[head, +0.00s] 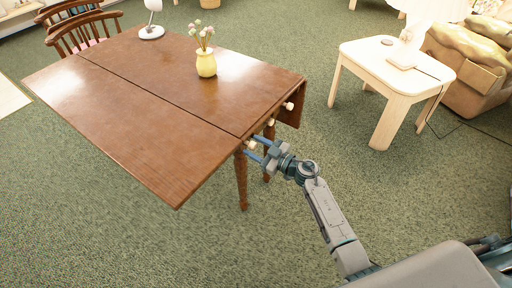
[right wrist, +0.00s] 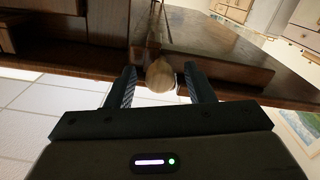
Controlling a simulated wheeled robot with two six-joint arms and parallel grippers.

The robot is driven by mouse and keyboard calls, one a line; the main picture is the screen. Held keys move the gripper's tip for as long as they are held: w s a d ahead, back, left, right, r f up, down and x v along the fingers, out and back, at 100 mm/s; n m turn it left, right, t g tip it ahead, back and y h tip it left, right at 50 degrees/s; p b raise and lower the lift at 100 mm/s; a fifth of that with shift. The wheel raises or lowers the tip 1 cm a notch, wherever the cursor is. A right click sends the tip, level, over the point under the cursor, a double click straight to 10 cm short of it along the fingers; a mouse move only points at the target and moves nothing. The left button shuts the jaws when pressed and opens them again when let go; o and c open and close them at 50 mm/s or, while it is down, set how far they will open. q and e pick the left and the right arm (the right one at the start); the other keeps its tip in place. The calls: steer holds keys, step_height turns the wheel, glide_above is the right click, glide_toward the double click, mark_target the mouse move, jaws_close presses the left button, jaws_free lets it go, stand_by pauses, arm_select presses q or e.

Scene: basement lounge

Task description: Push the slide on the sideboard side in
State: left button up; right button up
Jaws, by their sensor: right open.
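The brown wooden table (head: 150,85) has a seam along its top, and its near-left leaf is raised level. Pale round knobs show under its right end: one near the far corner (head: 290,105), one in the middle (head: 270,122) and one by the near leg (head: 251,145). My right gripper (head: 255,149) is open at the near knob. In the right wrist view, the pale knob (right wrist: 160,76) sits between the spread fingers of the right gripper (right wrist: 160,88); contact cannot be told. The slide behind it is mostly hidden. My left gripper is out of view.
A yellow vase with flowers (head: 206,64) and a white lamp (head: 151,31) stand on the table. A dark panel (head: 291,115) hangs at its far-right corner. A pale side table (head: 390,75) stands right. Green carpet (head: 320,140) between them is clear.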

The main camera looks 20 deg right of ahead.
jaws_close()
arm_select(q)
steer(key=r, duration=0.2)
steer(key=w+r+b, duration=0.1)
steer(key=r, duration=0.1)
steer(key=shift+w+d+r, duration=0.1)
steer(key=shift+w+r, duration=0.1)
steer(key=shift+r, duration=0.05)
arm_select(e)
steer(key=w+d, duration=0.9)
steer(key=d, duration=0.3)
steer(key=shift+w+r, duration=0.15)
steer(key=shift+w, duration=0.05)
steer(key=shift+d, duration=0.15)
steer(key=shift+c, duration=1.1)
jaws_free()
steer(key=shift+o, duration=1.1)
steer(key=shift+w+d, duration=0.1)
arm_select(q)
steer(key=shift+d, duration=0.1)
